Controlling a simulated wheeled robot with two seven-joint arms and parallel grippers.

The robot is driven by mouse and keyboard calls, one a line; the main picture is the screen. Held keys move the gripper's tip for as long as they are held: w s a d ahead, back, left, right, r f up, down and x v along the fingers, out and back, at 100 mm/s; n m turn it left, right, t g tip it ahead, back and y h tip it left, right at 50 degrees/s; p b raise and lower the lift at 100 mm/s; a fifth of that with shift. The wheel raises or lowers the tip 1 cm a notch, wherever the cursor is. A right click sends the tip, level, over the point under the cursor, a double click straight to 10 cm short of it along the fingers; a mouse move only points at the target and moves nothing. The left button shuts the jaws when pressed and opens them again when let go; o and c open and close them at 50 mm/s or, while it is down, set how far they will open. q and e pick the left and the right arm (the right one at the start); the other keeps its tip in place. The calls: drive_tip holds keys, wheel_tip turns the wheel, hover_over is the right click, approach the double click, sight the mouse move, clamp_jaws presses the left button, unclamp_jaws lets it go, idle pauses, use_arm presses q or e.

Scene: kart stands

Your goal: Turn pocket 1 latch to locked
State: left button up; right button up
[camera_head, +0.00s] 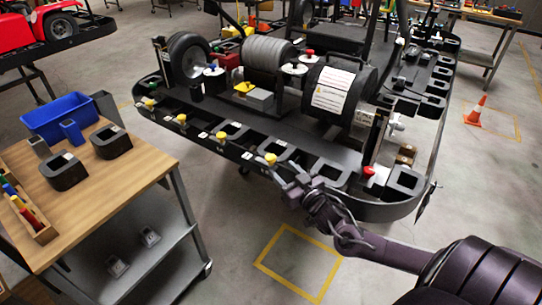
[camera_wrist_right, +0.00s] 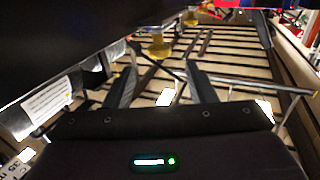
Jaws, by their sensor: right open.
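A black kart stand (camera_head: 300,158) has pockets along its near rim and several yellow latch knobs. One yellow latch knob (camera_head: 270,158) stands at the near edge, just beyond my right gripper (camera_head: 286,183). Which knob belongs to pocket 1 cannot be read. My right gripper is open and empty, its fingers pointing at the rim. In the right wrist view, a yellow knob (camera_wrist_right: 158,47) shows beyond my spread fingers (camera_wrist_right: 163,90), apart from them. A second yellow knob (camera_wrist_right: 192,19) is farther off. My left gripper is out of view.
A wooden workbench (camera_head: 130,165) with a blue bin (camera_head: 50,118) and black blocks stands at the left. A red knob (camera_head: 369,171) is on the rim to the right. An orange cone (camera_head: 476,110) stands at the far right. Floor is clear around the yellow floor square (camera_head: 262,266).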

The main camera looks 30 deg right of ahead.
sight(273, 160)
drive_tip(key=shift+w+r, duration=0.1)
drive_tip(key=shift+w, duration=3.8)
drive_tip(key=c, duration=0.9)
